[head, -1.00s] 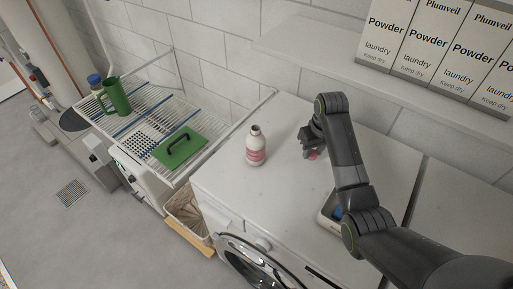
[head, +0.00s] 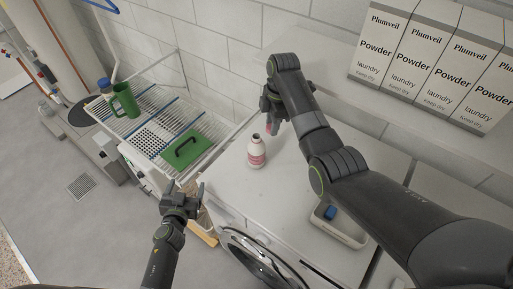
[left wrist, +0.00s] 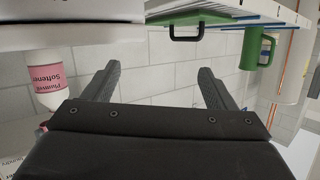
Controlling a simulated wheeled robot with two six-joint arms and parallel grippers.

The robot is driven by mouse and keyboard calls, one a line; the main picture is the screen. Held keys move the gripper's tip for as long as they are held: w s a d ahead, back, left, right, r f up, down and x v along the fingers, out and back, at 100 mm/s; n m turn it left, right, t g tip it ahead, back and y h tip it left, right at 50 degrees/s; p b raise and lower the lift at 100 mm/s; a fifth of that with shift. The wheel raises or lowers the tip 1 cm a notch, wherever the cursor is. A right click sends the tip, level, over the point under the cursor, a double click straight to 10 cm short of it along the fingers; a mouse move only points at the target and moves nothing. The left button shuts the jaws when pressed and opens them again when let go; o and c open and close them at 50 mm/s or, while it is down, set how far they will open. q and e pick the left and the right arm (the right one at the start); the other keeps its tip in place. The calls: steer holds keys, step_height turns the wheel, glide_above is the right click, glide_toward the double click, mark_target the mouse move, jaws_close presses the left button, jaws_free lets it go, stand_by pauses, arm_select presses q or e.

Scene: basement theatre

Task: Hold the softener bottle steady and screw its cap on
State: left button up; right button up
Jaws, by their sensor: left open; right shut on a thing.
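The softener bottle (head: 257,155), white with a pink label and an open dark mouth, stands upright on the white machine top. It also shows, inverted, at the left of the left wrist view (left wrist: 50,82). My right gripper (head: 272,122) is shut on the pink cap (head: 268,128), only partly visible between the fingers, above and just behind the bottle, apart from its mouth. My left gripper (head: 182,194) is open and empty, left of and nearer than the bottle, by the machine's front left edge. Its spread fingers show in the left wrist view (left wrist: 159,72).
A shallow tray (head: 353,239) with a blue item (head: 330,212) sits on the machine top at right, under my right arm. Powder boxes (head: 425,65) line the back shelf.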

arm_select(q)
steer(key=w+d+r+m+h+p, duration=0.25)
steer(key=w+d+r+h, duration=0.2)
steer(key=d+r, duration=0.35)
steer(key=m+g+h, duration=0.3)
steer(key=h, duration=0.1)
glide_toward(260, 145)
steer(key=w+a+f, duration=0.2)
arm_select(e)
steer(key=a+r+n, duration=0.1)
steer(key=n, duration=0.1)
steer(key=a+r+n, duration=0.1)
steer(key=r+n, duration=0.1)
steer(key=a+r+n, duration=0.1)
steer(key=a+n, duration=0.1)
steer(key=shift+s+r+g, duration=0.1)
steer(key=shift+r+g, duration=0.15)
steer(key=shift+g, duration=0.05)
arm_select(q)
steer(key=shift+s+d+m+g+p, duration=0.15)
steer(key=shift+d+m+g+p, duration=0.2)
steer(key=shift+g, duration=0.25)
arm_select(e)
steer(key=shift+a+r+n, duration=0.15)
steer(key=shift+a+n, duration=0.15)
arm_select(q)
steer(key=shift+x, duration=5.95)
